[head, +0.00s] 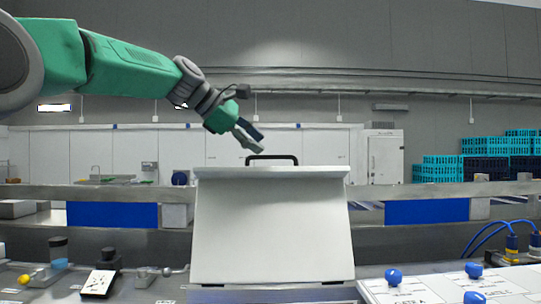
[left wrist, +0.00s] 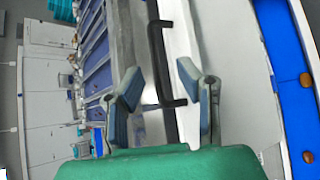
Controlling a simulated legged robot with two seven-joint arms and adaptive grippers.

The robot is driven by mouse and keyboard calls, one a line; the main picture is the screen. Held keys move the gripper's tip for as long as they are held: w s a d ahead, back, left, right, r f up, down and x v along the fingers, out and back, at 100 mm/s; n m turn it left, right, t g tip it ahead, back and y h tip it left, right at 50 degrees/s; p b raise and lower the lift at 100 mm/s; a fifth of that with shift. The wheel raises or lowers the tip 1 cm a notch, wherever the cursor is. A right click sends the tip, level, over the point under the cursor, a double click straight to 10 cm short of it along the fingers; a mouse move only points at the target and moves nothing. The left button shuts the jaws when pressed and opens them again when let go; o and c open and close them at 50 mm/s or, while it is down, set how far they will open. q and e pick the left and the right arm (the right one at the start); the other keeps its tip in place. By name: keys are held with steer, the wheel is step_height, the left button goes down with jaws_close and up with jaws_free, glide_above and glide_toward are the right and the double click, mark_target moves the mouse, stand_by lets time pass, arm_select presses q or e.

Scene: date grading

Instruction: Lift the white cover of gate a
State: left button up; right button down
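The white cover (head: 272,230) stands in the middle of the head view, a large box-like hood with a sloping front and a flat top. A black bar handle (head: 272,158) is fixed on its top. My left gripper (head: 259,141) is just above the handle's left part in the head view, apart from it. In the left wrist view its two fingers are spread (left wrist: 157,72), with the black handle (left wrist: 158,55) showing between them. The gripper is empty. My right gripper is in neither view.
A white panel (head: 425,290) with blue knobs and a "GATE A" label lies at the lower right. Small jars and a black-and-white device (head: 99,283) stand at the lower left. A rail with blue panels (head: 112,214) runs behind the cover. Blue crates (head: 440,168) are stacked far right.

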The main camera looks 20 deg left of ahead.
arm_select(q)
steer(key=v, duration=0.6)
steer(key=shift+a, duration=0.2)
steer(key=shift+d, duration=0.1)
steer(key=shift+s, duration=0.1)
